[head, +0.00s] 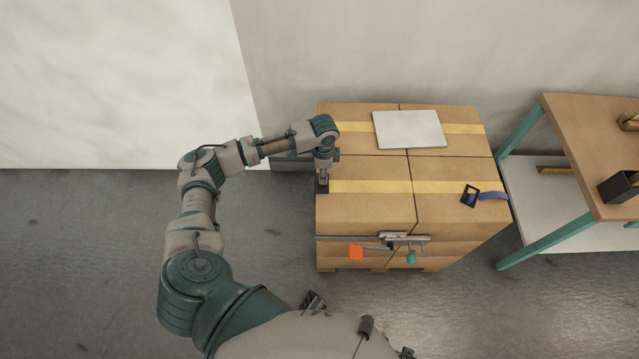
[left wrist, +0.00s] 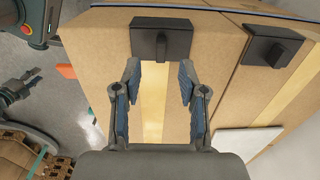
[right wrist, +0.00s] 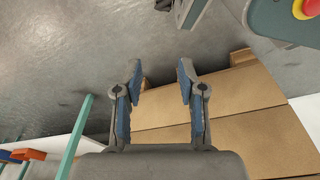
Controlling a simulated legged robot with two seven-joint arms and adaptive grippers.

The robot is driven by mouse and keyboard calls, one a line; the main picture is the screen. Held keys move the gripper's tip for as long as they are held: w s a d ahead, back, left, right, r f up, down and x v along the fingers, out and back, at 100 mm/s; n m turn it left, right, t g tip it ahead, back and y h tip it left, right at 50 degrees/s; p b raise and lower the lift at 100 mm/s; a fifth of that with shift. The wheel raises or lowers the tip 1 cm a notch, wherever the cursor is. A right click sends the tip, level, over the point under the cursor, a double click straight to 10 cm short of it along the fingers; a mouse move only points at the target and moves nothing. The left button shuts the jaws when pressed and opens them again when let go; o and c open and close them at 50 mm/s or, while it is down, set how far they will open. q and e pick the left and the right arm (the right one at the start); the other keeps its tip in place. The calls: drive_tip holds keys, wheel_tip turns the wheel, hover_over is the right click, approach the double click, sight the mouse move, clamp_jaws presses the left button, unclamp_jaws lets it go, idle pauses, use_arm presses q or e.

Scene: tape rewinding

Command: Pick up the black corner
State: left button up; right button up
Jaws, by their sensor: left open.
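A black corner (left wrist: 160,38) sits at the box edge, at the end of a yellow tape strip, in the left wrist view. It lies just beyond my left fingertips and is not between them. My left gripper (left wrist: 160,72) is open and empty, with its fingers on either side of the tape strip. In the head view the corner (head: 322,188) shows dark at the left edge of the boxes, under my left wrist. A second black corner (left wrist: 272,46) sits on the neighbouring box edge. My right gripper (right wrist: 159,75) is open and empty, above the floor and cardboard.
Cardboard boxes (head: 372,208) carry yellow tape strips and a grey-white panel (head: 409,129). A tool with orange and teal handles (head: 405,240) is at the front. A teal-legged table (head: 590,130) stands right.

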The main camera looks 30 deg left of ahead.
sight(318, 188)
use_arm(q)
drive_tip(key=f, duration=0.4)
drive_tip(key=shift+a+b, duration=0.3)
drive_tip(key=shift+b, duration=0.1)
drive_tip(key=shift+f, duration=0.35)
use_arm(e)
drive_tip(key=shift+w+r, duration=0.3)
drive_tip(key=shift+r, duration=0.25)
drive_tip(key=shift+w+r, duration=0.3)
drive_tip(key=shift+r, duration=0.25)
use_arm(q)
drive_tip(key=shift+c, duration=0.4)
drive_tip(key=shift+s, duration=0.1)
clamp_jaws()
